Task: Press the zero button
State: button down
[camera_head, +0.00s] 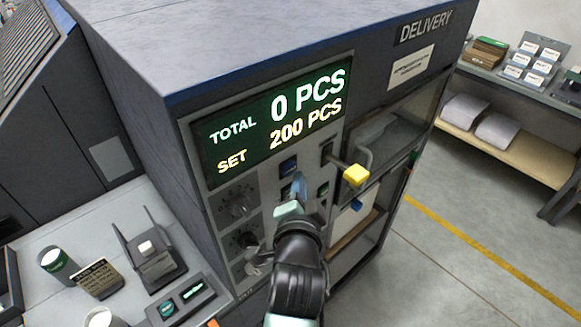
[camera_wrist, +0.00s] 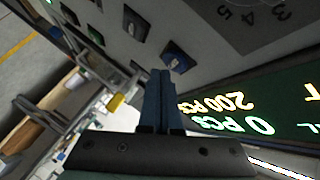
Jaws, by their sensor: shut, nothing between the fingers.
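The grey machine's front carries a display (camera_head: 275,125) reading TOTAL 0 PCS and SET 200 PCS. Below it is a small group of buttons. A dark blue button (camera_head: 288,166) sits just under the display; it also shows in the wrist view (camera_wrist: 176,58), close beyond my fingertips. A second button (camera_wrist: 136,22) lies farther from the display. I cannot read a label that marks the zero button. My gripper (camera_head: 299,184) is shut and empty, its fingers pointing at this panel. It also shows in the wrist view (camera_wrist: 162,74). I cannot tell whether the tips touch a button. The gripper partly hides the lower buttons.
A yellow-tipped lever (camera_head: 354,175) sticks out right of the buttons. Dials (camera_head: 238,203) are on the left. A glazed delivery bay (camera_head: 385,140) is at the right. A side counter (camera_head: 110,225) holds small items at the lower left. Open floor lies to the right.

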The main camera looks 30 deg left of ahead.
jog(key=shift+d, duration=0.1)
jog(key=d, duration=0.1)
jog(key=s+d, duration=0.1)
jog(key=d, duration=0.2)
jog(key=shift+s+d, duration=0.3)
jog(key=shift+s, duration=0.05)
dwell(0.8)
jog(key=w+d+r+n+t+h+b, duration=0.1)
jog(key=d+r+n+t+b, duration=0.2)
jog(key=r, duration=0.7)
jog(key=d+r+t+h+b, duration=0.15)
jog(key=d+r+t, duration=0.25)
jog(key=r, duration=0.7)
jog(key=s+d+r+n+t+h+b, duration=0.1)
jog(key=s+d+r+t+h, duration=0.1)
jog(key=r, duration=0.6)
jog(key=s+d+r+n+t+h+b, duration=0.2)
jog(key=s+d+r+t, duration=0.2)
jog(key=s+r, duration=0.5)
jog(key=shift+s+d+t, duration=0.3)
jog(key=shift+d, duration=0.6)
